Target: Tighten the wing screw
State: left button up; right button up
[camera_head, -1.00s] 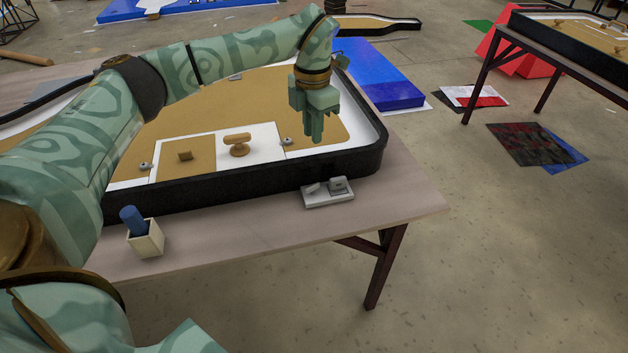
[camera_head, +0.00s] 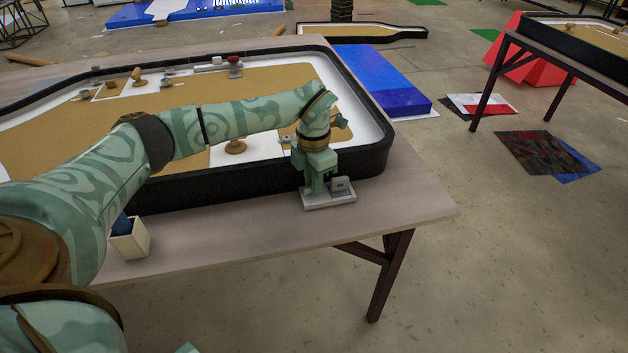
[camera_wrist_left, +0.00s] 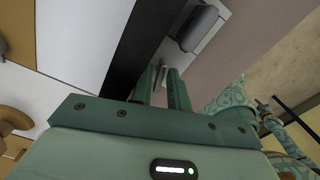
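A small fixture with a pale base plate (camera_head: 343,201) sits on the table by the front right of the black-rimmed board. A grey upright block (camera_head: 338,185) stands at its right. The block shows as a dark rounded shape in the left wrist view (camera_wrist_left: 197,28). My left gripper (camera_head: 316,187) points down over the left part of the fixture and hides it. In the left wrist view its fingers (camera_wrist_left: 166,88) are apart. A small grey metal piece (camera_wrist_left: 162,75), probably the wing screw, shows between or just beyond the fingertips; contact is unclear. My right gripper is out of view.
The board's black rim (camera_head: 240,180) stands close behind the fixture. A cream box (camera_head: 130,240) holding a blue item stands at the table's front left. A wooden knob (camera_head: 235,147) stands on the board. The table's right end (camera_head: 425,205) is clear.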

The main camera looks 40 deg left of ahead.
pick_arm(q)
grip_shut()
jog(key=shift+r, duration=0.1)
